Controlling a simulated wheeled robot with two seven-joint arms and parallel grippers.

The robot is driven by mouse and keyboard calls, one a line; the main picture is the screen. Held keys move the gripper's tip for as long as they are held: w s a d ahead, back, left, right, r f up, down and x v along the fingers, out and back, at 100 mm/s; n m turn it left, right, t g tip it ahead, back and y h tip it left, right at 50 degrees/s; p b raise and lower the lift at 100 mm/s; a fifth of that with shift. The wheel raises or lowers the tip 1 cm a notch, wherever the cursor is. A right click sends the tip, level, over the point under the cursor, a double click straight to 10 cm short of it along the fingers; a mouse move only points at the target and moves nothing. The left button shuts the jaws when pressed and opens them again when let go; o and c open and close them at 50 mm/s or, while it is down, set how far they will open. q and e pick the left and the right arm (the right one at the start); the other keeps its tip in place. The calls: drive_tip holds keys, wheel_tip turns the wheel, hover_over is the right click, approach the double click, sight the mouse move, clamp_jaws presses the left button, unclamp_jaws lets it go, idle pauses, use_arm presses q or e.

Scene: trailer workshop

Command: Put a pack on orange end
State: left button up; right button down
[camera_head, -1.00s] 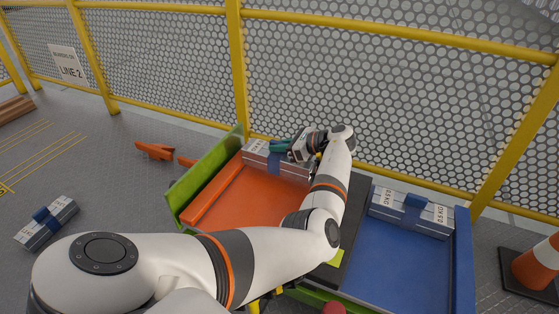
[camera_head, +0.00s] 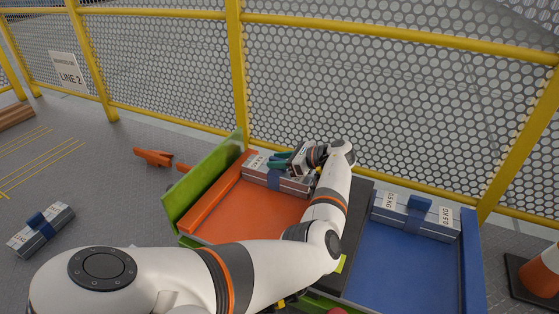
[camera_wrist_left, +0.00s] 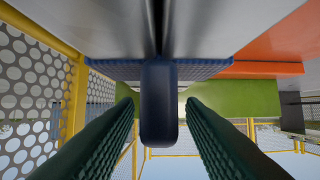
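A grey pack (camera_head: 262,178) with a dark blue handle (camera_wrist_left: 158,105) lies on the orange end (camera_head: 250,211) of the platform, along its far edge by the fence. My left gripper (camera_head: 280,161) is at this pack's handle. In the left wrist view its two green fingers (camera_wrist_left: 158,112) stand apart on either side of the handle, with a gap showing on each side. Another grey pack (camera_head: 388,206) with a blue handle lies on the blue end (camera_head: 395,262), at its far edge. A third pack (camera_head: 40,230) lies on the floor at left. My right gripper is not in view.
A green wall (camera_head: 203,187) bounds the orange end at left. A yellow-framed mesh fence (camera_head: 390,100) runs close behind the platform. Orange pieces (camera_head: 153,158) lie on the floor beyond the green wall. A traffic cone (camera_head: 542,272) stands at right. The orange surface's middle is bare.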

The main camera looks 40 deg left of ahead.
use_arm(q)
drive_tip(key=shift+w+d+r+p, duration=0.1)
drive_tip(key=shift+d+r+p, duration=0.15)
drive_tip(key=shift+r+p, duration=0.05)
drive_tip(key=p+v, duration=0.3)
drive_tip(key=v, duration=0.2)
drive_tip(key=shift+a+r, duration=0.15)
drive_tip(key=shift+r, duration=0.05)
drive_tip(key=p+v, duration=0.1)
drive_tip(key=v, duration=0.1)
drive_tip(key=p+v, duration=0.1)
drive_tip(key=v, duration=0.2)
drive_tip(key=shift+d+f, duration=0.1)
drive_tip(key=shift+d, duration=0.25)
drive_tip(key=shift+w+d, duration=0.15)
drive_tip(key=shift+d, duration=0.3)
